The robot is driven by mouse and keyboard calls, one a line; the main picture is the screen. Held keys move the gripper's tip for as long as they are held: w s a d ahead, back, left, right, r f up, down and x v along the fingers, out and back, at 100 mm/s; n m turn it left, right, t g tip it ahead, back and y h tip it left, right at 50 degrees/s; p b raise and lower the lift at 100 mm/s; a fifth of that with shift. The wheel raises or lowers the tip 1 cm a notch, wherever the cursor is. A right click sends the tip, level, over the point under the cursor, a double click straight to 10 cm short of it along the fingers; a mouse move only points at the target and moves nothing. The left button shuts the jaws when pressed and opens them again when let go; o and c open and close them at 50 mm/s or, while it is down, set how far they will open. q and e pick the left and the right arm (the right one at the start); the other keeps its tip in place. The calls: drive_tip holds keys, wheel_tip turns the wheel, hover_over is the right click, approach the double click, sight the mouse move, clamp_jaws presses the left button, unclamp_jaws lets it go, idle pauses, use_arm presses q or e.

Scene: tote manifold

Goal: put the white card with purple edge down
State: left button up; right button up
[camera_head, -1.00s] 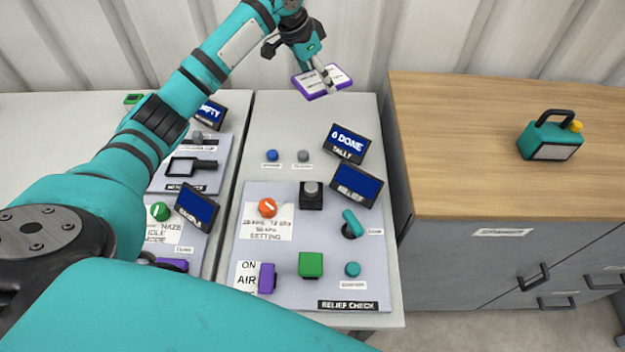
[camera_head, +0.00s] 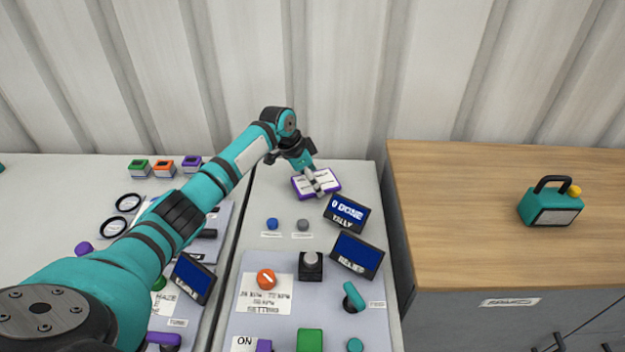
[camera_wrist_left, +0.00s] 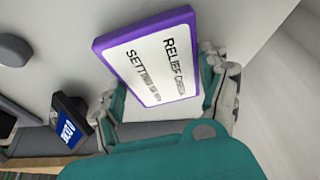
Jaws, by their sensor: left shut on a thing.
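The white card with purple edge (camera_head: 303,184) is at the back of the light grey table, behind the small tally screen. In the left wrist view the card (camera_wrist_left: 150,65) fills the space between the fingers, with "RELIEF CHECK" and "SETTING" text on its face. My left gripper (camera_head: 318,188) is shut on the card's near right part. It also shows in the left wrist view (camera_wrist_left: 165,100). The card looks close to the table top, but I cannot tell whether it touches. My right gripper is not in view.
The tally screen (camera_head: 347,213) and blue (camera_head: 272,224) and grey (camera_head: 303,225) buttons stand just in front of the card. The relief panel (camera_head: 237,312) carries several knobs. A wooden-topped cabinet (camera_head: 450,230) with a teal can (camera_head: 550,207) is at right. The corrugated wall is behind.

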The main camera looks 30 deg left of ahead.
use_arm(q)
drive_tip(key=shift+f, duration=0.2)
drive_tip(key=shift+f, duration=0.15)
drive_tip(key=o, duration=1.1)
drive_tip(key=shift+o, duration=0.2)
drive_tip(key=v, duration=1.2)
